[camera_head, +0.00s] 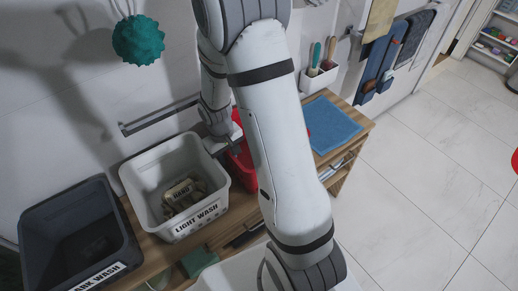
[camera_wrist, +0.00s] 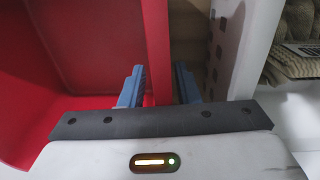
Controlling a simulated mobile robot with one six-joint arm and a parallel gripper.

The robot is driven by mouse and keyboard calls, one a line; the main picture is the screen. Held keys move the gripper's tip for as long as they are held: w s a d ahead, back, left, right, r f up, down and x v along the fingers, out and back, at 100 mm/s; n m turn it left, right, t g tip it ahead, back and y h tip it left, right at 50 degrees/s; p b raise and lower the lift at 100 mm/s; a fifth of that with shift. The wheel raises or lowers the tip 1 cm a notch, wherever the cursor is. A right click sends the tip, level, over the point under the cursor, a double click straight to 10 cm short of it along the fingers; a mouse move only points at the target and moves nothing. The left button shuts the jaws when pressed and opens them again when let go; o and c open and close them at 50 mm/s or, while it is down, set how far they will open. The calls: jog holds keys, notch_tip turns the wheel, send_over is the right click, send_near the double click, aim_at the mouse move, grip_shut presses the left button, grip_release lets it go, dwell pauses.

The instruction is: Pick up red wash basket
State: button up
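The red wash basket (camera_head: 243,165) stands on the wooden counter, right of the white basket, and is partly hidden behind my arm. In the wrist view its red inside (camera_wrist: 80,50) fills the left and its side wall (camera_wrist: 157,60) runs up the middle. My gripper (camera_wrist: 158,85) has its two blue fingers around this wall, one inside the basket and one in the gap beside the white basket. The fingers sit close against both sides of the wall, with little gap. In the head view my gripper (camera_head: 218,146) is at the basket's left rim, its fingertips mostly hidden.
The white light wash basket (camera_head: 150,197), holding brownish cloth (camera_head: 187,192), stands close on the left. A dark basket (camera_head: 70,230) is farther left. A blue mat (camera_head: 333,126) lies on the counter (camera_head: 362,124) to the right. A towel rail (camera_head: 160,116) is on the wall behind.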

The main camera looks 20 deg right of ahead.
grip_shut()
dwell(0.6)
